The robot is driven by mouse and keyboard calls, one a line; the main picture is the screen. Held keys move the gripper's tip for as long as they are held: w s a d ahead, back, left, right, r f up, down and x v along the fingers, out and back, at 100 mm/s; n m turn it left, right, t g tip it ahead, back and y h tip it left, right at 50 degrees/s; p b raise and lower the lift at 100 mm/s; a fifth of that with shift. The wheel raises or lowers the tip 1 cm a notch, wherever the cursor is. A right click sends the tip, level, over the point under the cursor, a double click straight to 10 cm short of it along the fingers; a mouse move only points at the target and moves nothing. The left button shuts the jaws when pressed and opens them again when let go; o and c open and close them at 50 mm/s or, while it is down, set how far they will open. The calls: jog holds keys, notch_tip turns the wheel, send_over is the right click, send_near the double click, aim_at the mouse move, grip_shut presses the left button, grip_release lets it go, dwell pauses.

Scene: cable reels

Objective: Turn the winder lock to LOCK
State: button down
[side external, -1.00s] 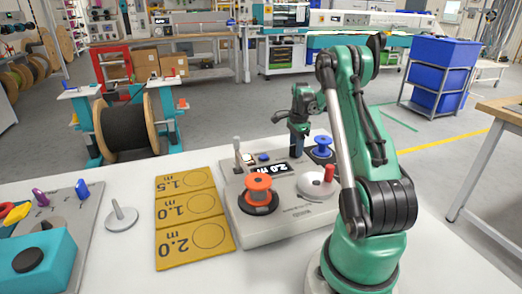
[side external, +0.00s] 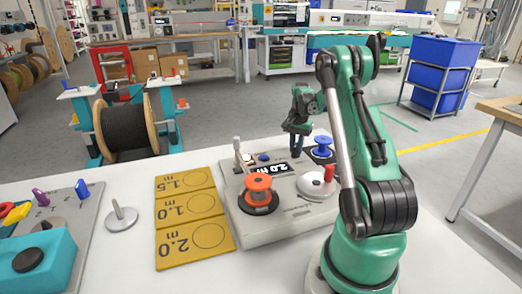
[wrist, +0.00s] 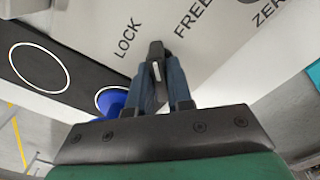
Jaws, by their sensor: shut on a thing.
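The winder lock (wrist: 156,62) is a dark knob with a white mark in the wrist view. Its tip points up the picture, between the printed LOCK on the left and FREE on the right, nearer LOCK. My gripper (wrist: 160,85) is shut on the knob, one blue finger on each side. In the side view my gripper (side external: 296,148) reaches down to the back of the grey winder (side external: 255,230), where its fingers hide the knob.
Yellow length cards (side external: 170,245) and a grey spindle (side external: 121,222) lie to the left.

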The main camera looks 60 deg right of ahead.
aim_at(296, 144)
jog(key=n, duration=0.3)
jog(key=shift+n, duration=1.2)
jog(key=n, duration=0.4)
jog(key=c, duration=0.8)
grip_release()
jog(key=shift+c, duration=0.2)
notch_tip(296, 144, up, 7)
jog(key=shift+r, duration=0.1)
jog(key=shift+w+a, duration=0.1)
